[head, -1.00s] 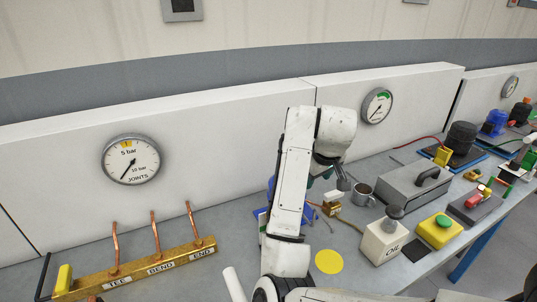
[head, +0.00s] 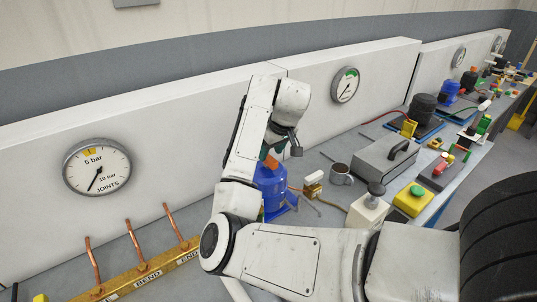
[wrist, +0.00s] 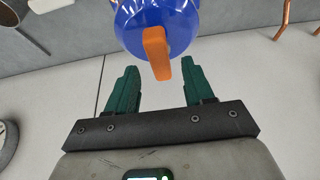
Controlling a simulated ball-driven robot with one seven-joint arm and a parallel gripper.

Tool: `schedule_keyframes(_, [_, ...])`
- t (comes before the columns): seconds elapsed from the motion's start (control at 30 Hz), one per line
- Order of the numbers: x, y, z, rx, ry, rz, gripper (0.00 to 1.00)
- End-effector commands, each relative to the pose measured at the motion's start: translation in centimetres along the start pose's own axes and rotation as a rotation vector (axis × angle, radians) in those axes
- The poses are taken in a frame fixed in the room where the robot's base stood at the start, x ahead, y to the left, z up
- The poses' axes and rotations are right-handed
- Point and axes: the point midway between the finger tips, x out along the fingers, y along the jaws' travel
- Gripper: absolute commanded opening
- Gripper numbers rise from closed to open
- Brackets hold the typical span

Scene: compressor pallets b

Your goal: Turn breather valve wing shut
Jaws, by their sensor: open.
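The breather valve wing (wrist: 157,50) is an orange tab on a rounded blue body (wrist: 130,22) at the top of the wrist view. My gripper (wrist: 160,68) is open, with its two green fingers apart. The wing's free end lies between the fingertips, with a gap on each side. No contact shows. In the head view the blue body (head: 270,190) stands on the bench, partly behind my arm.
A brass block with copper pipes (head: 145,275) lies to the left. A white panel (head: 180,135) with gauges backs the bench.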

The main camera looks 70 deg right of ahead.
Motion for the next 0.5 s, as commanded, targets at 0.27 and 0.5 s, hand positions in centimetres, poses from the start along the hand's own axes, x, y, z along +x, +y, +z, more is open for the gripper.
schedule_keyframes(0.27, [2.7, -0.1, 0.0, 0.0, 0.0, 0.0, 0.52])
schedule_keyframes(0.5, [3.0, 0.0, 0.0, 0.0, 0.0, 0.0, 0.52])
